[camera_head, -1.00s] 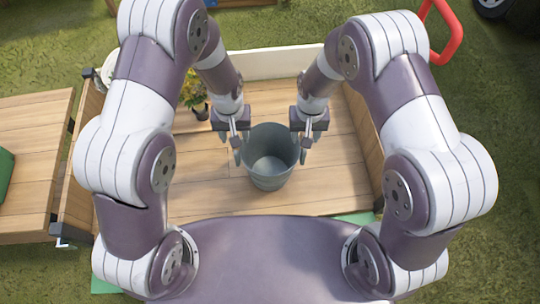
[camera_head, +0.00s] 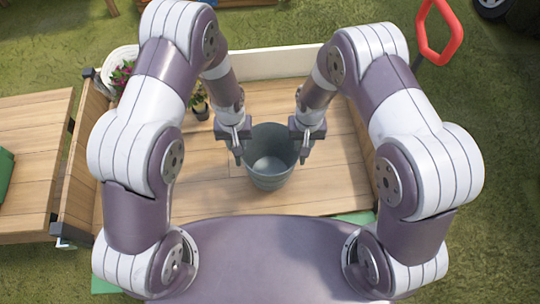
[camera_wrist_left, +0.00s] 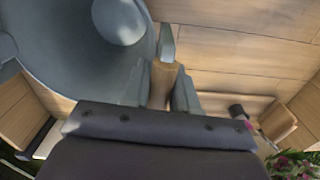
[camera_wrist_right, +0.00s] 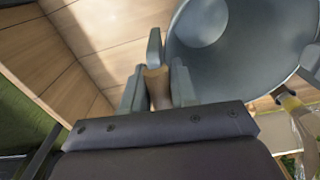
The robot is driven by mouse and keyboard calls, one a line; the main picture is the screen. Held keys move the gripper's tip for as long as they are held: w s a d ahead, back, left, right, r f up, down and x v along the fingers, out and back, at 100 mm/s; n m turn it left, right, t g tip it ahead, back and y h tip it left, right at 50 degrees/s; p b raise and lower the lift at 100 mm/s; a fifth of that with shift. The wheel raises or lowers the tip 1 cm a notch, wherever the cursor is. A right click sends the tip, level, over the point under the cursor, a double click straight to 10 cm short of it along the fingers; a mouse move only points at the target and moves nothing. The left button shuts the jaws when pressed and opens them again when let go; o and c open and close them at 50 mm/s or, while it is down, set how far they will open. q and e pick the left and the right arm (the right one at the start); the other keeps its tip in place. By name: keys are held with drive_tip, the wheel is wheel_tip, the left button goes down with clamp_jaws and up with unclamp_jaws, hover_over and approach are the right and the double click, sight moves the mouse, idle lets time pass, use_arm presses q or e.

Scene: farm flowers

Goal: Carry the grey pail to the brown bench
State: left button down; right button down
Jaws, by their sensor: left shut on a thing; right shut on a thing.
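The grey pail (camera_head: 270,165) stands upright and looks empty inside, over the planked wooden bed (camera_head: 225,195) in front of me. I cannot tell whether its base touches the planks. My left gripper (camera_head: 239,150) is shut on the pail's left side, and my right gripper (camera_head: 303,150) is shut on its right side. The pail wall also shows beside the fingers in the left wrist view (camera_wrist_left: 70,50) and the right wrist view (camera_wrist_right: 230,60). A low brown slatted surface (camera_head: 30,140) lies left of the bed; I cannot tell if it is the bench.
A potted plant (camera_head: 200,105) stands on the bed behind my left gripper. A white basket (camera_head: 118,58) with flowers is at the back left. A pale board (camera_head: 270,66) closes the bed's far end. A red handle (camera_head: 436,38) rises at the back right, over grass.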

use_arm(q)
drive_tip(key=shift+r, duration=0.1)
use_arm(e)
drive_tip(key=shift+r, duration=0.1)
